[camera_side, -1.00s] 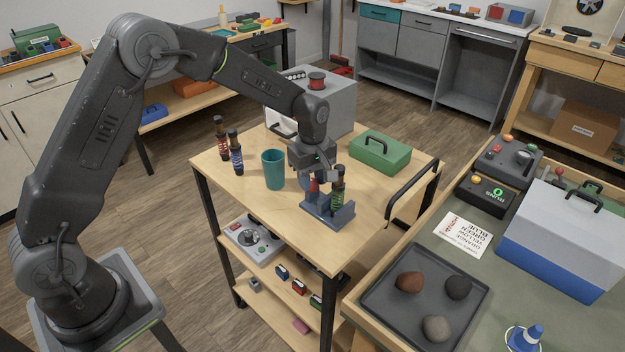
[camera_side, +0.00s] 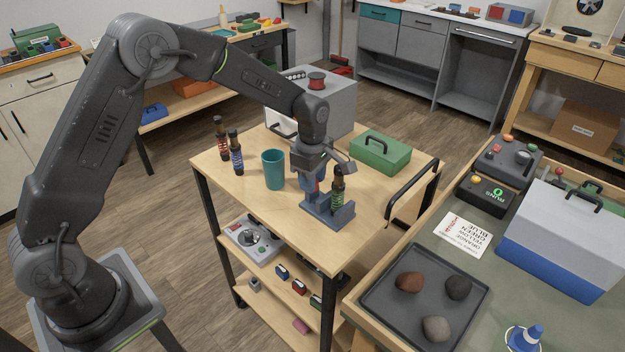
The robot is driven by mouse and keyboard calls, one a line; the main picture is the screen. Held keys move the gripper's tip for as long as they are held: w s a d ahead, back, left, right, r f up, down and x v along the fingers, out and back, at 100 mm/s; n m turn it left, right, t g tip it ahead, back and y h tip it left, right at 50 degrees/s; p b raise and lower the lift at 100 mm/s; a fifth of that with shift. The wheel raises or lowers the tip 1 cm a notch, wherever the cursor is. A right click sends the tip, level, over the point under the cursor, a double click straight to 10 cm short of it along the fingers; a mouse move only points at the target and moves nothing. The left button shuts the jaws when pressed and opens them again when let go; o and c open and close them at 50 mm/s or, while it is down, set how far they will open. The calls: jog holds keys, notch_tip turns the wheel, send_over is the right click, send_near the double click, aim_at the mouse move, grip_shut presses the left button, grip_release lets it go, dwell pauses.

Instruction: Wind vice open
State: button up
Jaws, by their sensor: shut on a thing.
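A small blue-grey vice (camera_side: 327,212) stands on the wooden top of the trolley, near its front edge. A dark shock absorber with a green spring (camera_side: 338,187) stands upright at the vice. My gripper (camera_side: 316,182) points down just behind and left of this shock, at the vice. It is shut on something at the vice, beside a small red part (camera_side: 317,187). The fingertips and the thing between them are mostly hidden, so I cannot tell exactly which part is held or how wide the vice jaws stand.
A teal cup (camera_side: 273,169) and two more shocks (camera_side: 236,152) stand left of the vice. A green toolbox (camera_side: 381,153) is behind right, and a grey box (camera_side: 335,105) is at the back. A black handle (camera_side: 412,190) rises at the trolley's right edge.

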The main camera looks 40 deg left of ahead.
jog(key=shift+n, duration=0.4)
jog(key=shift+n, duration=1.5)
jog(key=shift+r, duration=0.1)
jog(key=n, duration=0.3)
jog(key=o, duration=1)
jog(key=shift+r, duration=2.95)
